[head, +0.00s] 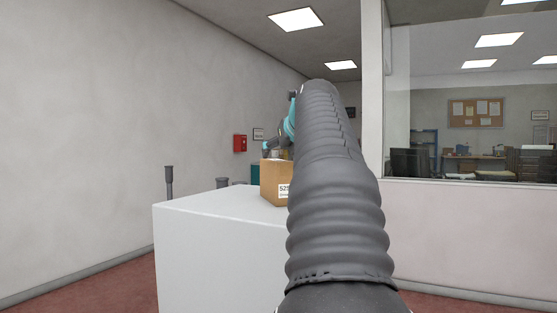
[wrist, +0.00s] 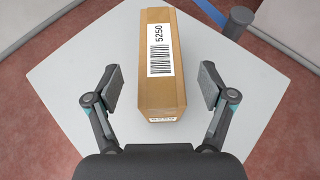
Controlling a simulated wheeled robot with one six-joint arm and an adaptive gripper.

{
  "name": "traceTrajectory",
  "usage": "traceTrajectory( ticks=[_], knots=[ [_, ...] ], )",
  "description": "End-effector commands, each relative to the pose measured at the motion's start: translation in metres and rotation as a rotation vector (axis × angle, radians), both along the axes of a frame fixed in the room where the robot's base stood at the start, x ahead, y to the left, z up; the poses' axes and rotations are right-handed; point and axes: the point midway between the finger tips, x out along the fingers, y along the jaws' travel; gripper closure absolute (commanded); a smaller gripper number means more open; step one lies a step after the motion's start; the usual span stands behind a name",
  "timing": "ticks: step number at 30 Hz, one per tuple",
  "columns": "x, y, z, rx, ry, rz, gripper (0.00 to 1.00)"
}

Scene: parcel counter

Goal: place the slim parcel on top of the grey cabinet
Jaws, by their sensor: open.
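The slim parcel (head: 273,182) is a brown cardboard box with a white label reading 5250. It stands on the flat top of a pale grey, box-shaped cabinet (head: 215,250). In the wrist view the parcel (wrist: 172,95) lies lengthwise up the picture on the pale cabinet top (wrist: 75,85). My gripper (wrist: 161,87) is open, with one finger on each side of the parcel's near end and a visible gap on both sides. In the head view my arm hides the parcel's right part and much of the cabinet's right side.
A grey post (wrist: 238,22) with a blue belt stands by the cabinet's upper right corner in the wrist view. Another post (head: 169,182) stands at left in the head view. A glazed partition (head: 470,105) is at right. The cabinet top beside the parcel is bare.

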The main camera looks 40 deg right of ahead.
Motion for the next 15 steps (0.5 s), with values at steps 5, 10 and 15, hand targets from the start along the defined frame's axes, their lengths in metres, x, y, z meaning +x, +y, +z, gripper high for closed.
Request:
traceTrajectory(
  ticks=[5,10,15],
  knots=[
    [-0.028,0.012,0.015,-0.001,-0.001,-0.002,0.18],
    [-0.042,0.019,0.022,0.001,0.0,0.0,0.18],
    [-0.047,0.021,0.024,0.002,0.0,0.0,0.18]
  ],
)
